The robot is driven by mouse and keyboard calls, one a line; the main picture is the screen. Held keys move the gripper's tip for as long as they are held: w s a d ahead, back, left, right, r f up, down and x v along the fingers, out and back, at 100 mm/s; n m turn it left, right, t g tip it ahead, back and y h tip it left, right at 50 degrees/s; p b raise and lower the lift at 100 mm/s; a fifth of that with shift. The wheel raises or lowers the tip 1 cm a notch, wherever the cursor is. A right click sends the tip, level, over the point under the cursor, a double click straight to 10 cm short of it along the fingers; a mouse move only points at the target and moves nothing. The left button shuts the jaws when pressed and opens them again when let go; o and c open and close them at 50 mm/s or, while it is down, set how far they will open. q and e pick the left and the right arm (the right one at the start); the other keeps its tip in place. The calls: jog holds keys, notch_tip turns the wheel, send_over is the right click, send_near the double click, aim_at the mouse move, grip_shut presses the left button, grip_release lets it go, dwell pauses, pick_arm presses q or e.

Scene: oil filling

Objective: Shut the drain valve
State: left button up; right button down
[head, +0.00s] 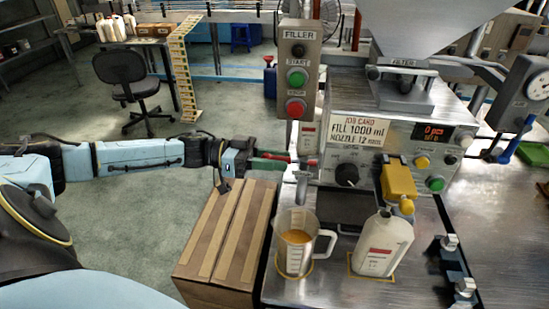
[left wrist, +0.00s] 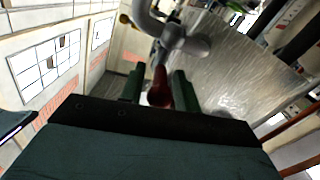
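The drain valve's red lever handle (left wrist: 158,90) lies between my left gripper's (left wrist: 158,86) green fingers in the left wrist view. The fingers sit close along both sides of it, and it leads to the grey pipe and valve body (left wrist: 185,42). In the head view my left gripper (head: 274,162) reaches in from the left to the filler's left side, by a pale vertical fitting (head: 294,140). The lever's exact angle is hard to tell there, as the fingers partly hide it. My right gripper is in neither view.
A clear jug (head: 297,243) with amber liquid and a white bottle (head: 383,246) stand on the metal bench under the filler. A cardboard box (head: 227,232) stands below my left forearm. The control post (head: 298,75) rises just beyond my gripper.

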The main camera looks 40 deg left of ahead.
pick_arm(q)
jog(key=shift+o, duration=0.3)
jog(key=shift+w, duration=0.1)
jog(key=b+v, duration=0.1)
jog(key=v, duration=1.2)
jog(key=shift+a, duration=0.15)
